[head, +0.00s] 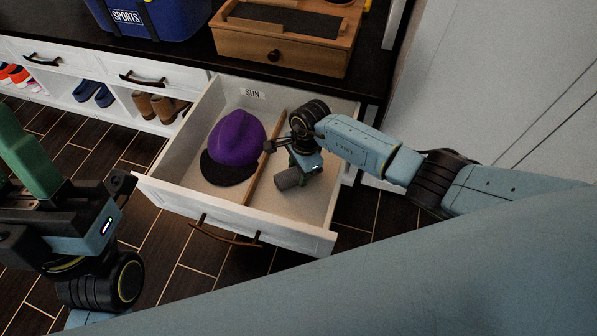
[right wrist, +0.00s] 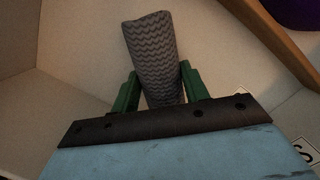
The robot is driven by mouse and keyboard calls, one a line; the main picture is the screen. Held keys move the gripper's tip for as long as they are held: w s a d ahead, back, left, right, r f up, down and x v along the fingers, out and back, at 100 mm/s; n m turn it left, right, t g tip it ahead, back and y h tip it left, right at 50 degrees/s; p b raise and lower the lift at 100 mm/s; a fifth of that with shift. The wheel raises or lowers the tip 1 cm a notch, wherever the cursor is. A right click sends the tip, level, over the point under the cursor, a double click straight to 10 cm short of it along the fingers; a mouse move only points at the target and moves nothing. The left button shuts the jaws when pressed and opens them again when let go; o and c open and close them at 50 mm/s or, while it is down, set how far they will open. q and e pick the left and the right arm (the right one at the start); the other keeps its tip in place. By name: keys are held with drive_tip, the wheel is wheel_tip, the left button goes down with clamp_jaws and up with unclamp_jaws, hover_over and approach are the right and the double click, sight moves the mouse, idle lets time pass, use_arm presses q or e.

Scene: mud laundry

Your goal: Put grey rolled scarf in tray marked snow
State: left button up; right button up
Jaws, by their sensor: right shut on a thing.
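The grey rolled scarf (head: 288,180) is in or just above the right compartment of the open white drawer (head: 318,206). My right gripper (head: 301,166) is shut on it. In the right wrist view the scarf (right wrist: 152,50), with a zigzag pattern, stands between the green fingers (right wrist: 159,88). I cannot tell whether it touches the drawer floor. The left compartment bears a label (head: 252,93) reading SUN. No SNOW label is readable; my right arm covers the back of the right compartment. My left gripper (head: 22,150) is at the left, clear of the drawer; its jaw opening is unclear.
A purple hat (head: 236,138) with a dark brim lies in the left compartment. A wooden divider (head: 264,158) separates the compartments. A wooden box (head: 283,49) and a blue SPORTS bag (head: 165,20) stand on the dark counter. Shoes (head: 158,106) fill cubbies at the left.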

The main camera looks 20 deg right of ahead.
idle(0.3)
drive_tip(key=shift+f, duration=0.2)
drive_tip(key=o, duration=1)
drive_tip(key=shift+o, duration=0.2)
drive_tip(key=shift+r, duration=0.15)
